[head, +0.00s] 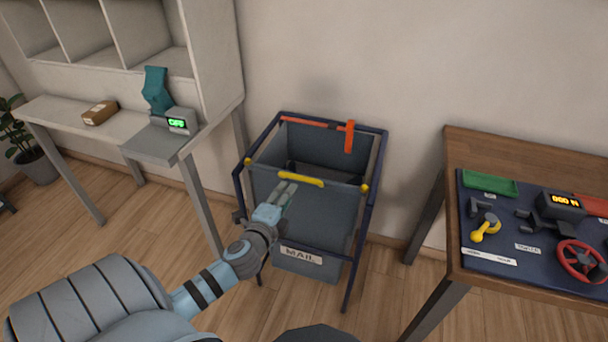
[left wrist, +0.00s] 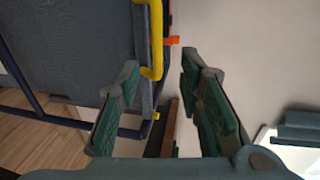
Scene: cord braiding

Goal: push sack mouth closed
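The grey mail sack (head: 320,215) hangs in a dark blue frame (head: 374,200), and its mouth is open at the top. A yellow handle bar (head: 300,179) runs along the near side of the mouth. An orange bar and upright latch piece (head: 350,137) are at the far rim. My left gripper (head: 287,192) is just in front of the yellow handle. My right gripper is not in view.
A wooden table (head: 490,146) with a control panel, red wheel (head: 582,262) and yellow lever (head: 486,232) stands at the right. A shelf desk with a parcel (head: 100,113) and a scale (head: 176,122) stands at the left. The wall is close behind the sack frame.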

